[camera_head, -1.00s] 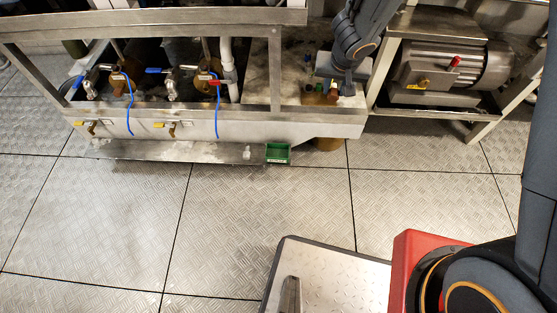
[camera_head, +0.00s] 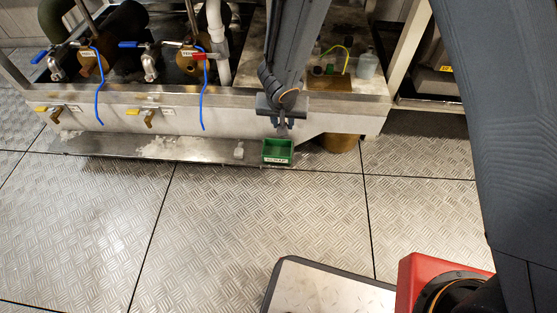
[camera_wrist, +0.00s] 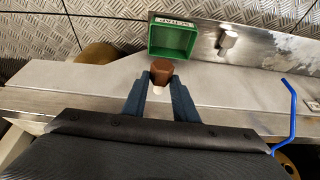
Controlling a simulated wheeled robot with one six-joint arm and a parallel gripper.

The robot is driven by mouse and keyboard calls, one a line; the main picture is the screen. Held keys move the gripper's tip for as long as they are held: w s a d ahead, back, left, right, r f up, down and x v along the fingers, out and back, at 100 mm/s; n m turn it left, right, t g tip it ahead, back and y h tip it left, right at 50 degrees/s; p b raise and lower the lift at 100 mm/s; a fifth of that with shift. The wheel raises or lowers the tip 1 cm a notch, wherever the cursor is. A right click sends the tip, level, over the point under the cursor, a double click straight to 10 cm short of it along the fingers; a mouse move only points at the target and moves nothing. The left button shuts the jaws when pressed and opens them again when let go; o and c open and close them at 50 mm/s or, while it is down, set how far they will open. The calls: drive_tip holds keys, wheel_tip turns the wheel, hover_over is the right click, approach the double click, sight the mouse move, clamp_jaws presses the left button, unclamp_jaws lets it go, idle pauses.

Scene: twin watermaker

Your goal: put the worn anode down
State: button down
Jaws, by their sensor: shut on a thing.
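My gripper (camera_head: 282,123) is at the front edge of the bench, just above and behind a small green tray. In the wrist view my gripper (camera_wrist: 160,82) is shut on a brown, blocky piece, the worn anode (camera_wrist: 162,70), with a paler part below it between the fingers. The green tray (camera_wrist: 152,40) lies just beyond the anode and looks empty. In the head view the green tray (camera_head: 265,152) sits at the right end of the low metal shelf, with a label on its front. The anode is too hidden by the gripper to make out in the head view.
A small pale metal cylinder (camera_wrist: 229,40) stands on the shelf (camera_head: 120,148) beside the tray. Blue hoses (camera_head: 205,100) and valve handles (camera_head: 153,117) line the bench front to the left. A clear bottle (camera_head: 367,64) stands behind right.

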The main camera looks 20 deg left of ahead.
sight(278, 152)
drive_tip(key=f+b, duration=0.2)
drive_tip(key=f, duration=0.2)
drive_tip(key=a+f+b, duration=0.1)
drive_tip(key=f+b, duration=0.2)
drive_tip(key=f, duration=0.2)
drive_tip(key=f+b, duration=0.2)
drive_tip(key=f, duration=0.2)
drive_tip(key=shift+s+a+f, duration=0.15)
drive_tip(key=shift+s+a, duration=0.05)
drive_tip(key=shift+a, duration=0.2)
drive_tip(key=shift+f+b, duration=0.2)
drive_tip(key=shift+b, duration=0.35)
drive_tip(key=c, duration=1.4)
unclamp_jaws()
drive_tip(key=shift+r, duration=0.1)
